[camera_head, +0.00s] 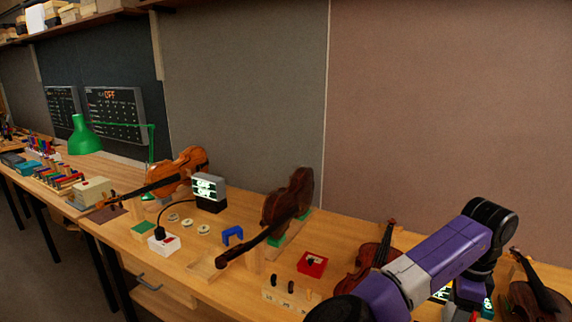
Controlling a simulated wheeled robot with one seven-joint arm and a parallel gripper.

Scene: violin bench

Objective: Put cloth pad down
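I cannot make out for sure which thing is the cloth pad. A small flat green square (143,229) lies on the bench at the left, beside a white box; I cannot tell whether it is cloth. My purple and black arm reaches across the lower right and bends down at its black joint. The fingers of my gripper are not visible, being hidden or below the picture's edge, so anything in them is hidden too.
The wooden bench (225,285) runs along the wall. A dark violin (288,203) stands on a green support, and an orange violin (180,170) stands behind. More violins flank my arm.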

